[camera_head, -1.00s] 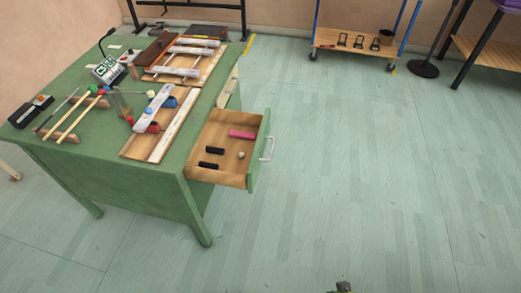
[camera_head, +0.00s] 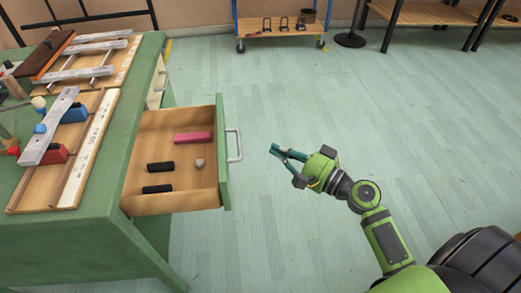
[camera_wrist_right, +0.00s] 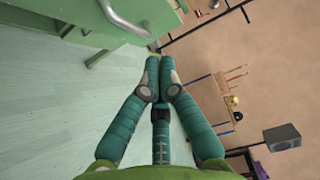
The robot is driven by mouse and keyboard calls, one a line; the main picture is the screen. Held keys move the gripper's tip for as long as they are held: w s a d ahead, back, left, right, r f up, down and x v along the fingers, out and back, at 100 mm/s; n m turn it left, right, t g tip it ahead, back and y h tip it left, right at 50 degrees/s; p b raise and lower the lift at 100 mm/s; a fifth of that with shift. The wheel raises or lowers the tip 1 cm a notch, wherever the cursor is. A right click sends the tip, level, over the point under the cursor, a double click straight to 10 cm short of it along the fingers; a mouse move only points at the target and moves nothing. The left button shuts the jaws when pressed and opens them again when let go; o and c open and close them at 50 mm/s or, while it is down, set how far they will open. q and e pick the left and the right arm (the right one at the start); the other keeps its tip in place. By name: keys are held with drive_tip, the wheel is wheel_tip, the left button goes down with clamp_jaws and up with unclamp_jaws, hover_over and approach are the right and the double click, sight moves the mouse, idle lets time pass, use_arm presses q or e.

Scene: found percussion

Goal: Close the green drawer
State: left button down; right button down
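The green drawer (camera_head: 222,165) stands pulled out from the green desk (camera_head: 85,250), with its silver handle (camera_head: 236,145) on the outer face. My right gripper (camera_head: 272,149) is in front of the handle, to its right in the head view, with a gap between them. Its teal fingers are together with nothing between them; they also show in the right wrist view (camera_wrist_right: 159,60). There the drawer's handle (camera_wrist_right: 124,22) is near the top, left of the fingertips. My left gripper is not in view.
The drawer holds a pink block (camera_head: 193,137), two black pieces (camera_head: 160,166) and a small round grey thing (camera_head: 200,163). Instruments on wooden boards (camera_head: 95,135) lie on the desk top. A wooden cart (camera_head: 281,28) stands at the back. The floor right of the drawer is clear.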

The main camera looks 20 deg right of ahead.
sight(238, 146)
use_arm(q)
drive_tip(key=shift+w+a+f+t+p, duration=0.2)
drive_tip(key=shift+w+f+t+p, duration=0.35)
drive_tip(key=shift+p, duration=0.4)
use_arm(e)
drive_tip(key=shift+w+a, duration=3.9)
drive_tip(key=shift+w, duration=0.2)
